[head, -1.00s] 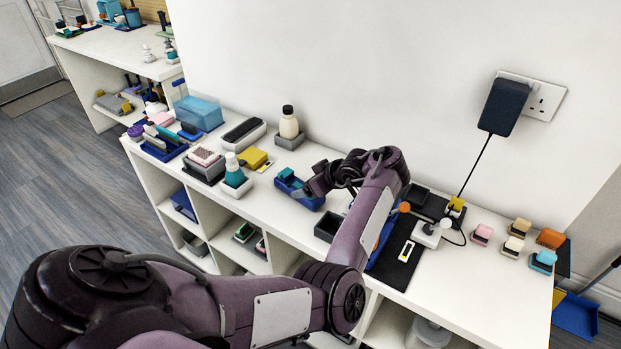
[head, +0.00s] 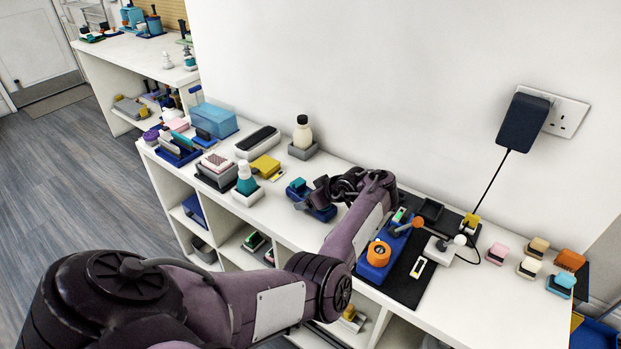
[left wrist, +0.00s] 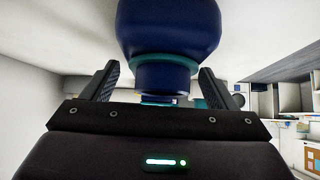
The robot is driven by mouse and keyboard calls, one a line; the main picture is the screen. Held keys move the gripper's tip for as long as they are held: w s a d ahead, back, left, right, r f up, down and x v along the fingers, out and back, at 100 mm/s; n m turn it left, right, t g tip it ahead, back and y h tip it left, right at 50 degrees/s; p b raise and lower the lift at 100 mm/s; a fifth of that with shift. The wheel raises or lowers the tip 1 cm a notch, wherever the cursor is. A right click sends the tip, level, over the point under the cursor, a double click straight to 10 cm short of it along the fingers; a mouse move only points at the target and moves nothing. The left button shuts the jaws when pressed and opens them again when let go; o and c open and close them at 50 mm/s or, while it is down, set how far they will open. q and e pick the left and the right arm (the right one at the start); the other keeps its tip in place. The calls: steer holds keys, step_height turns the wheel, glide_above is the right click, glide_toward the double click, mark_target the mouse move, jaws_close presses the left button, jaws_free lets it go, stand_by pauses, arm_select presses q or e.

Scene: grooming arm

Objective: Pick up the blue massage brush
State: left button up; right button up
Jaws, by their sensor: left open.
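In the left wrist view a large dark blue rounded body with a teal ring (left wrist: 168,28), apparently the brush, stands in front of and between the fingers of my left gripper (left wrist: 157,85). The fingers are open, with gaps visible on both sides. My right gripper is not in view.
A dark mat (head: 407,285) and a blue holder with an orange knob (head: 374,265) lie to the right. The wall rises behind.

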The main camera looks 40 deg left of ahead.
arm_select(q)
steer(key=c, duration=1.6)
steer(key=shift+r, duration=0.15)
steer(key=shift+r+p, duration=2.15)
steer(key=shift+r, duration=11.75)
